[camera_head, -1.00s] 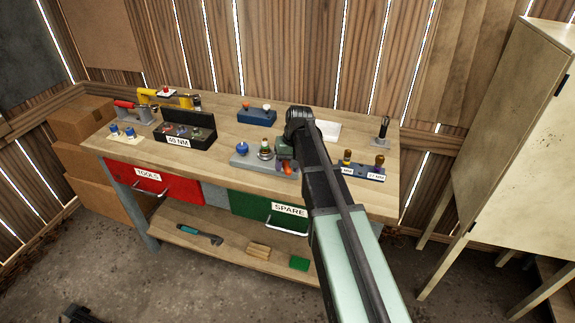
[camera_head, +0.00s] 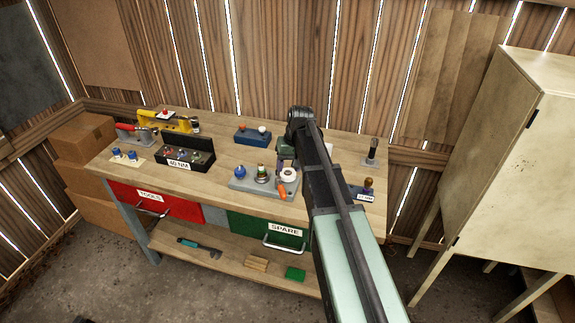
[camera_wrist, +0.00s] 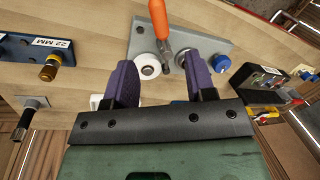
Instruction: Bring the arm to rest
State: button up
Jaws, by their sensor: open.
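My gripper (camera_wrist: 160,72) is open, with its two purple fingers apart and nothing held between them. In the wrist view it points at a grey plate (camera_wrist: 200,40) on the workbench. A white round fitting (camera_wrist: 148,66) and an orange-handled tool (camera_wrist: 160,28) lie beyond the fingertips. In the head view my arm reaches from the lower right over the bench, its end bent down above the grey plate (camera_head: 245,186). The fingers are hard to make out there. The white fitting (camera_head: 288,174) shows just below my gripper.
The workbench (camera_head: 215,155) carries a black 40 NM tray (camera_head: 178,163), a blue block (camera_head: 252,137), a yellow tool (camera_head: 178,122) and a 22 MM holder (camera_head: 366,193) partly behind my arm. A pale cabinet (camera_head: 510,150) stands at the right. Boxes (camera_head: 85,140) stand at the left.

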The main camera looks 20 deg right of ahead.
jog(key=shift+f, duration=0.1)
jog(key=s+a+n+h, duration=0.1)
jog(key=s+a, duration=0.5)
jog(key=s, duration=0.4)
jog(key=s+a+n+h, duration=0.1)
jog(key=s+a, duration=0.6)
jog(key=s, duration=0.3)
jog(key=shift+s+a+f, duration=0.15)
jog(key=shift+s+f, duration=0.25)
